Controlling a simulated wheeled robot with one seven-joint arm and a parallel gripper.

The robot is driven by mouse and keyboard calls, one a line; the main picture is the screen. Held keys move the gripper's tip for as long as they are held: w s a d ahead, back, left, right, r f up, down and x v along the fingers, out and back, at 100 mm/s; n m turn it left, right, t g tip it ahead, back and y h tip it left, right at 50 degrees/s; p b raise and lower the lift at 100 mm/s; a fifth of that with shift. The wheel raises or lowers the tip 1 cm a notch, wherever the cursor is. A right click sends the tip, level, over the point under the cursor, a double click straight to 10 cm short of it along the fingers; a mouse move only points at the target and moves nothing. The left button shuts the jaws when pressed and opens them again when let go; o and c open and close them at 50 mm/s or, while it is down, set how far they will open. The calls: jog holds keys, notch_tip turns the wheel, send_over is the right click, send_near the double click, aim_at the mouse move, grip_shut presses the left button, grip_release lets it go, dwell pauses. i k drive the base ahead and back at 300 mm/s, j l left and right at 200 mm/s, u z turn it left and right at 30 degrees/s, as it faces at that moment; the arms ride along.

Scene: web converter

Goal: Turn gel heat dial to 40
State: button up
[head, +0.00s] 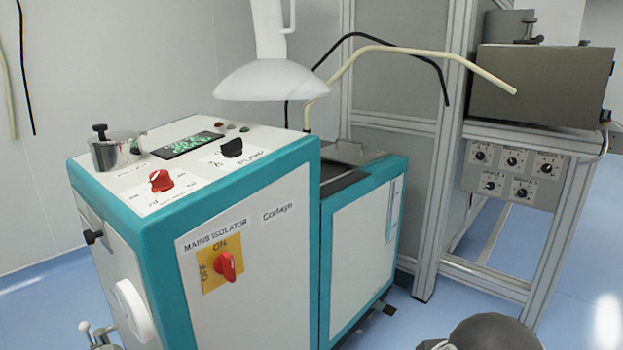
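No dial can be read as the gel heat dial in the head view; the small labels are too blurred. A red knob (160,181) and a black knob (232,147) sit on white scale plates on top of the teal and white machine (256,226). Several small black dials (512,160) with white pointers sit on a grey control panel (558,168) at the right. Their settings cannot be read. My gripper is not in view. A dark grey rounded shape, which seems to be part of my arm, shows at the bottom edge.
A red mains isolator switch (225,266) on a yellow plate is on the machine's front. A metal cup (117,151) stands on its top. A white extraction hood (268,80) hangs above. A metal frame (433,160) rises behind. Blue floor (455,320) is open at the lower right.

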aim_at(161, 182)
jog(key=u, duration=1.3)
jog(key=i+l+u, duration=0.15)
jog(key=l, duration=0.25)
jog(key=i+l+u, duration=0.1)
jog(key=l, duration=0.3)
